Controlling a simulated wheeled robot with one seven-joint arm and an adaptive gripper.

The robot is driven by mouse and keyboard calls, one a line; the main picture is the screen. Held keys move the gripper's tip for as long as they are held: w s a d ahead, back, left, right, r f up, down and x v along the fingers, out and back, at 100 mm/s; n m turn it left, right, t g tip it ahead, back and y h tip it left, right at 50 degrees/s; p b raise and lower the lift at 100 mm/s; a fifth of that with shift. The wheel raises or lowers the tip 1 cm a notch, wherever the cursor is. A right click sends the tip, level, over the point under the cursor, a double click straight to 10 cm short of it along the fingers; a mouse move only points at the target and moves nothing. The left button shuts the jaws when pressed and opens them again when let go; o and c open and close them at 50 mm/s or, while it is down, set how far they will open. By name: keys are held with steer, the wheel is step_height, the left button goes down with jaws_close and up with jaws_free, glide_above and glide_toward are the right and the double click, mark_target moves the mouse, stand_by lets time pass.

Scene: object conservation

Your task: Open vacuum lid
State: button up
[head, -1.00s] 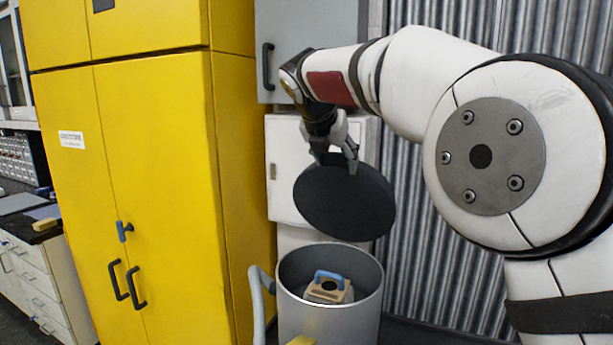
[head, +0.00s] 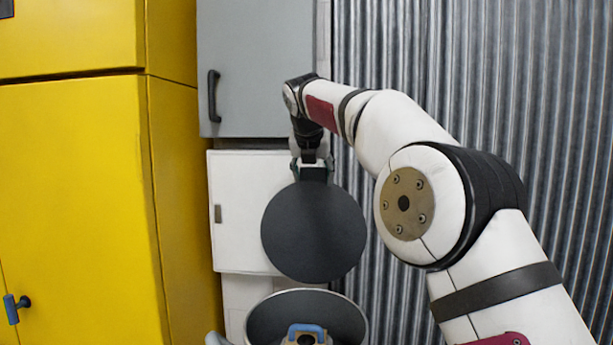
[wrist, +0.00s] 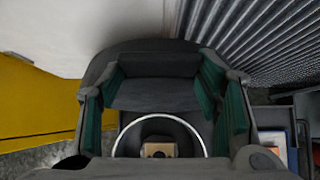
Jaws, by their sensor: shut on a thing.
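The round dark lid (head: 314,235) hangs upright from my gripper (head: 313,172) in the head view, above and apart from the grey vacuum drum (head: 350,318). My gripper is shut on the lid's upper edge; its fingertips are partly hidden by the lid and wrist. In the wrist view, the lid (wrist: 155,95) shows between the green-padded fingers of the gripper (wrist: 165,100). The drum is open at the top, and its pale rim (wrist: 160,117) shows below. Inside it is a tan box with a blue handle (head: 305,331), which also shows in the wrist view (wrist: 159,150).
A tall yellow cabinet (head: 75,180) stands at the left. A grey wall cabinet (head: 257,70) and a white box (head: 235,240) are behind my gripper. A corrugated metal wall (head: 470,90) fills the back right.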

steer(key=shift+r, duration=0.2)
steer(key=o, duration=1.7)
steer(key=shift+f, duration=0.1)
steer(key=v, duration=1.2)
